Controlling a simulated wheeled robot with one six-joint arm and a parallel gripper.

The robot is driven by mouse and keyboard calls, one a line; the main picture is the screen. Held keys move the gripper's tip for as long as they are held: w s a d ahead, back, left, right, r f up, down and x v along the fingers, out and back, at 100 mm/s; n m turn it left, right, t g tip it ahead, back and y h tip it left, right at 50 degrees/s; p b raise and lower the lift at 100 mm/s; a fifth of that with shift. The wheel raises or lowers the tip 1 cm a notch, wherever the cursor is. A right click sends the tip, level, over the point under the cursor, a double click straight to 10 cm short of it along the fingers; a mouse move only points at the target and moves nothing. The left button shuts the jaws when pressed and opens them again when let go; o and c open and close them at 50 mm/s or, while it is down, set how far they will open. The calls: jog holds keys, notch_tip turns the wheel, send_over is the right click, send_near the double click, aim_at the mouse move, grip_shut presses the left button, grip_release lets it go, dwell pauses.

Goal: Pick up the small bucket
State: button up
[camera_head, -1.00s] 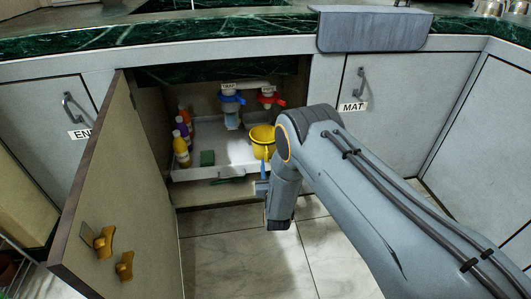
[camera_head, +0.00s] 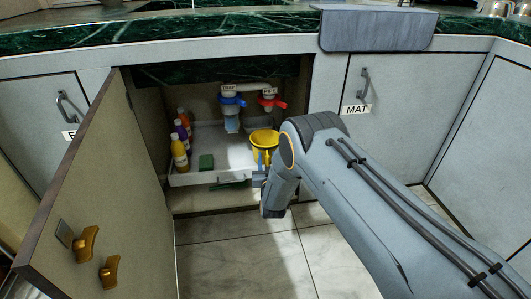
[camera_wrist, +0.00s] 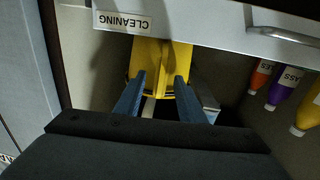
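The small yellow bucket (camera_head: 265,138) stands at the right side of the white tray (camera_head: 225,176) inside the open cabinet. My arm partly hides its right side in the head view. In the wrist view the bucket (camera_wrist: 160,68) appears straight ahead, partly behind my fingers. My gripper (camera_wrist: 160,77) has its two blue fingers spread apart, with yellow showing between and beyond them. In the head view my gripper (camera_head: 260,168) is at the bucket's near side. I cannot tell whether the fingers touch the bucket.
The open cabinet door (camera_head: 95,190) is on the left. Several bottles (camera_head: 180,155) and a green sponge (camera_head: 206,162) are in the tray. The closed MAT cabinet (camera_head: 405,110) is on the right.

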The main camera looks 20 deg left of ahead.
grip_shut()
jog(key=shift+r, duration=0.2)
